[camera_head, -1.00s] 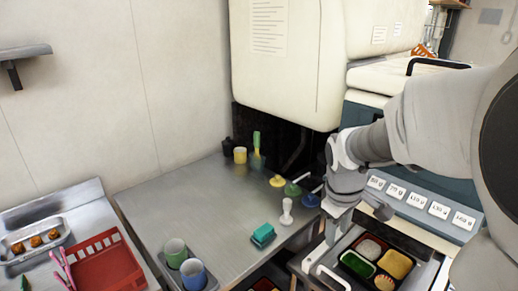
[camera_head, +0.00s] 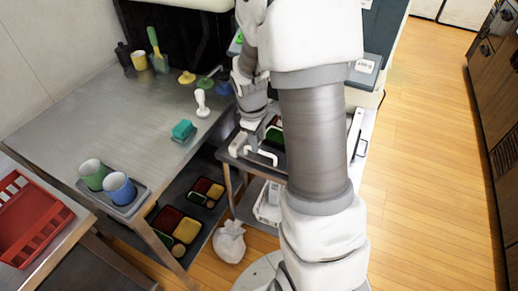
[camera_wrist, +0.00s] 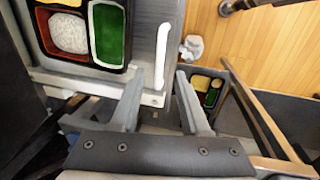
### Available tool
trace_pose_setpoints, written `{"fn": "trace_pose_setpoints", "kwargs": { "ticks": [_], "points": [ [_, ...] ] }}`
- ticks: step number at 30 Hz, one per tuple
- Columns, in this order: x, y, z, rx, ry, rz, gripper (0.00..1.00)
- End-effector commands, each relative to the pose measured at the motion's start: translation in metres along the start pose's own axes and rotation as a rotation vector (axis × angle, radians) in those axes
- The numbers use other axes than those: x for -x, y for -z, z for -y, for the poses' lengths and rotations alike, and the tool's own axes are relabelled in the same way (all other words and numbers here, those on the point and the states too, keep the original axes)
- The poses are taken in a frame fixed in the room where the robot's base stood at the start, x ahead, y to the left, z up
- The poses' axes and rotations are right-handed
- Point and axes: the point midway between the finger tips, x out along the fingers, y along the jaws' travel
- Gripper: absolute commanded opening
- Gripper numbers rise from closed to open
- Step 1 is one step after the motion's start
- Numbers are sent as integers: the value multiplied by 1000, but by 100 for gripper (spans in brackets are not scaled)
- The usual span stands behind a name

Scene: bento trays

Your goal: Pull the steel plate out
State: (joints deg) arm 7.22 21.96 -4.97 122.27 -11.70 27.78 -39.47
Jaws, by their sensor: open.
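The steel plate (camera_head: 237,158) is a grey slab beside the counter, partly hidden behind my arm. A bento tray (camera_head: 277,133) with dark compartments lies on it. In the wrist view the plate (camera_wrist: 143,98) shows at the upper left under the tray (camera_wrist: 128,42), which holds rice and a green compartment. A white bar handle (camera_wrist: 163,48) stands at the plate's edge; it also shows in the head view (camera_head: 263,155). My gripper (camera_wrist: 160,76) is open and empty, its fingertips close to the handle's lower end. I cannot tell whether they touch it.
A metal counter (camera_head: 130,110) holds two cups, a teal block (camera_head: 183,129) and a white stamp-like tool (camera_head: 202,103). More bento trays (camera_head: 180,229) lie on a lower shelf. A white bag (camera_head: 229,240) is on the floor. The wooden floor (camera_head: 430,170) at right is clear.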

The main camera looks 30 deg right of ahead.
Motion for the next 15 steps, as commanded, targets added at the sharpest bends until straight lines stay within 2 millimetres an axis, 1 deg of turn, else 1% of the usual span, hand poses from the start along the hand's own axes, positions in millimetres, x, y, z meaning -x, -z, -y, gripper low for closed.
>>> {"fn": "trace_pose_setpoints", "kwargs": {
  "ticks": [1,6,10,15],
  "points": [
    [-12,-1,1,0,2,3,46],
    [-34,0,0,1,1,1,46],
    [-41,0,0,1,0,0,46],
    [-43,0,0,1,-1,-1,46]
  ]
}}
